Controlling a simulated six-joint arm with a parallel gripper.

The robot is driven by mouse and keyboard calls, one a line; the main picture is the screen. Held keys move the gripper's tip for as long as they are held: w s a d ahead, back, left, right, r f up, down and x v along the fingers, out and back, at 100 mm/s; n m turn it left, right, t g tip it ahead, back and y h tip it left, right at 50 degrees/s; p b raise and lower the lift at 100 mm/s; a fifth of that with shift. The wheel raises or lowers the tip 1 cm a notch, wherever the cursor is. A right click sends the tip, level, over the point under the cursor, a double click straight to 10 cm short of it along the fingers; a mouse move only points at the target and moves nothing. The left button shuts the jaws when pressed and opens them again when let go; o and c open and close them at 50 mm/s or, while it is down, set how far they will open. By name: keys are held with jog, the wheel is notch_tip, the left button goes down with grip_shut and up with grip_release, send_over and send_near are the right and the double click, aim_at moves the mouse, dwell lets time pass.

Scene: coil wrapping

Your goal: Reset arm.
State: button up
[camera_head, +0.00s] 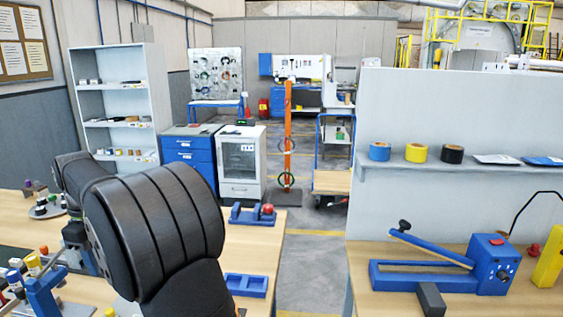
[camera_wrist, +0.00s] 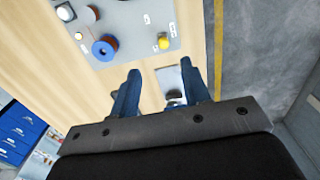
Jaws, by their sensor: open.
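My gripper (camera_wrist: 161,92) is open in the wrist view. Its two blue fingers stand apart above the wooden bench (camera_wrist: 135,20), with nothing held between them. A small pale plate (camera_wrist: 168,78) shows behind the fingers, partly hidden by them. In the head view my black arm fills the left foreground, and I cannot make out the gripper's fingers there.
A grey panel (camera_wrist: 135,30) carries a blue-and-orange spool (camera_wrist: 104,48) and a yellow knob (camera_wrist: 164,43). A blue tray (camera_head: 246,285) and a blue fixture (camera_head: 250,215) sit right of my arm. A blue lever device (camera_head: 490,265) stands on the right bench. Open floor (camera_head: 308,265) separates the benches.

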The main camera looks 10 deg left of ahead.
notch_tip(320, 180, down, 8)
jog(key=shift+d+f, duration=0.15)
jog(key=shift+f, duration=0.05)
jog(key=shift+w, duration=0.1)
jog(key=o, duration=0.4)
jog(key=shift+r, duration=0.15)
jog(key=shift+c, duration=0.2)
jog(key=o, duration=0.9)
jog(key=a+r, duration=0.3)
jog(key=r, duration=0.6)
notch_tip(320, 180, down, 9)
jog(key=shift+a+f, duration=0.1)
jog(key=shift+f, duration=0.1)
notch_tip(320, 180, up, 10)
